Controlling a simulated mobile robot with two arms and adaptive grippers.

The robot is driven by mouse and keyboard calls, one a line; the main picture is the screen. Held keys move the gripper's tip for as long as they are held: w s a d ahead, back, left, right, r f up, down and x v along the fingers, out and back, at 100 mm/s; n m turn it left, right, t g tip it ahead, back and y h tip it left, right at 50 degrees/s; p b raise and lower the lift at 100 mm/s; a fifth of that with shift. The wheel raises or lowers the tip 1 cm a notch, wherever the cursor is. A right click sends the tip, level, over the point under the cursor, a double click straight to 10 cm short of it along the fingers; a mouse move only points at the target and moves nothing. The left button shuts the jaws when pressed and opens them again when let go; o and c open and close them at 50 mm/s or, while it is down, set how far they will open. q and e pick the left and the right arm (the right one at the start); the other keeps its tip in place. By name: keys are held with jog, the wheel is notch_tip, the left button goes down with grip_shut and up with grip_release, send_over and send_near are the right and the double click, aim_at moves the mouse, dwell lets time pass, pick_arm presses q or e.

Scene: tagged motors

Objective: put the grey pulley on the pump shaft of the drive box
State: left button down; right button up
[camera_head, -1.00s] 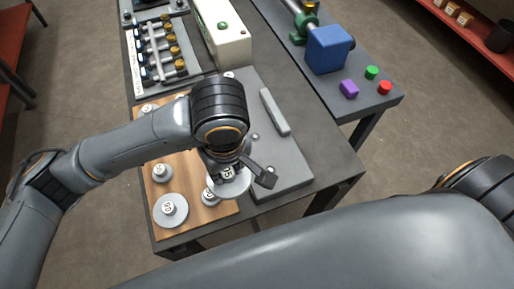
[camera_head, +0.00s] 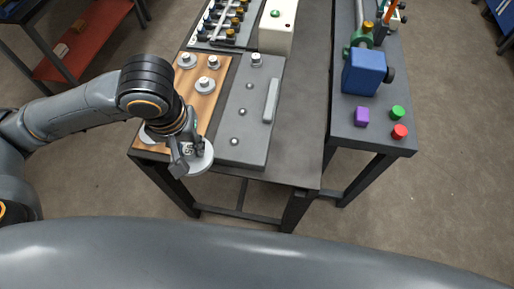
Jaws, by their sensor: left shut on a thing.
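My left gripper (camera_head: 189,150) is shut on a grey pulley (camera_head: 202,162), a flat round disc with a hub. It holds the pulley near the front edge of the table, by the front left corner of the drive box. The gripper covers part of the disc and hub. The drive box (camera_head: 242,133) is a flat grey box with several small round shaft ends on top, a raised bar (camera_head: 271,100) along its right side and a labelled round piece (camera_head: 256,60) at its back. I cannot tell which shaft is the pump shaft. My right gripper is out of view.
Other grey pulleys (camera_head: 205,85) stand on the wooden board (camera_head: 206,104) left of the box; one is partly hidden by my arm. A white box (camera_head: 276,38) and a fittings rack stand behind. A side table at right holds a blue block (camera_head: 363,72) and small coloured pieces.

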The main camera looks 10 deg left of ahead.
pick_arm(q)
jog(key=shift+w, duration=0.1)
jog(key=w+d+f, duration=0.1)
jog(key=w+f, duration=0.2)
jog(key=w, duration=0.1)
jog(key=w+d+f+p, duration=0.1)
jog(key=w+d+f, duration=0.1)
jog(key=w+f, duration=0.1)
jog(key=w+d+f, duration=0.2)
jog(key=w+f, duration=0.1)
jog(key=w, duration=0.1)
jog(key=shift+w+d+p, duration=0.2)
jog(key=shift+w+p, duration=0.15)
jog(key=shift+p, duration=0.05)
jog(key=shift+w+f, duration=0.15)
jog(key=shift+f, duration=0.05)
jog(key=f, duration=0.1)
jog(key=f+p, duration=0.1)
jog(key=f, duration=0.1)
jog(key=shift+w+d, duration=0.15)
jog(key=shift+w, duration=0.05)
jog(key=shift+f, duration=0.3)
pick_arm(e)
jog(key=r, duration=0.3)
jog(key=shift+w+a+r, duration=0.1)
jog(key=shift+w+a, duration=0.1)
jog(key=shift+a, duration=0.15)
